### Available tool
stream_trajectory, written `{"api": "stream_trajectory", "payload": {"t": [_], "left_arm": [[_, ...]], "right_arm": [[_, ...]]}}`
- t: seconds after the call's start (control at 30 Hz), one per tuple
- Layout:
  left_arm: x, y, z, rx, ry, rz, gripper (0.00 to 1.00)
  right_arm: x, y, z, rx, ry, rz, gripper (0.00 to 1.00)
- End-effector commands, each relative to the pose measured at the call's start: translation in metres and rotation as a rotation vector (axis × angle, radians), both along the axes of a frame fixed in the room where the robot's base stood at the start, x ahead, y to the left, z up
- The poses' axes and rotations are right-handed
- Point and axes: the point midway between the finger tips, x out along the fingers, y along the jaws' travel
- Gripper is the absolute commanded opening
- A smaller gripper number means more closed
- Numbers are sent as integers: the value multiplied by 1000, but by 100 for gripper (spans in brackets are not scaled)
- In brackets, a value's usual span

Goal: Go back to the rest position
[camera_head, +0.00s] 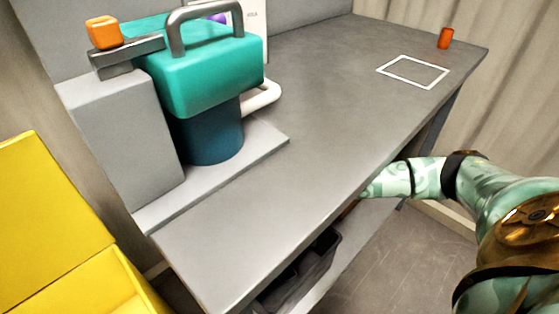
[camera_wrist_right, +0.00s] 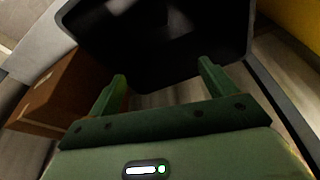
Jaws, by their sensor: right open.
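My right arm (camera_head: 440,177) comes in from the right in the head view and reaches to the front edge of the table. Its gripper is hidden below the tabletop there. In the right wrist view my right gripper (camera_wrist_right: 162,80) is open, with its two green fingers apart and nothing between them. A black bin (camera_wrist_right: 235,40) lies just beyond the fingertips. My left gripper is in neither view.
A grey table (camera_head: 330,90) carries a teal machine (camera_head: 205,75), a white square outline (camera_head: 412,72) and an orange cylinder (camera_head: 445,38). The black bin (camera_head: 335,262) is under it. A brown box (camera_wrist_right: 62,95) is beside the bin. A yellow container (camera_head: 60,250) stands left.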

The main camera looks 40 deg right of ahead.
Motion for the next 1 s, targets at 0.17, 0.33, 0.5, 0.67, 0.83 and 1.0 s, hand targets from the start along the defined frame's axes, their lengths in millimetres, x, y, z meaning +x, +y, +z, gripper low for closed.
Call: {"api": "stream_trajectory", "payload": {"t": [0.17,0.33,0.5,0.67,0.83,1.0], "left_arm": [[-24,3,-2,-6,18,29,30],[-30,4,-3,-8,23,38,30],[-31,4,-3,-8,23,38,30],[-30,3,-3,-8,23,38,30],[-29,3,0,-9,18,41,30],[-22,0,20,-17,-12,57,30]], "right_arm": [[-3,1,12,0,-1,1,84],[-4,1,14,0,1,0,84],[-4,1,13,0,1,0,84],[-4,1,13,0,1,0,84],[-7,7,13,43,14,-39,84],[-27,57,8,379,139,-378,84]]}}
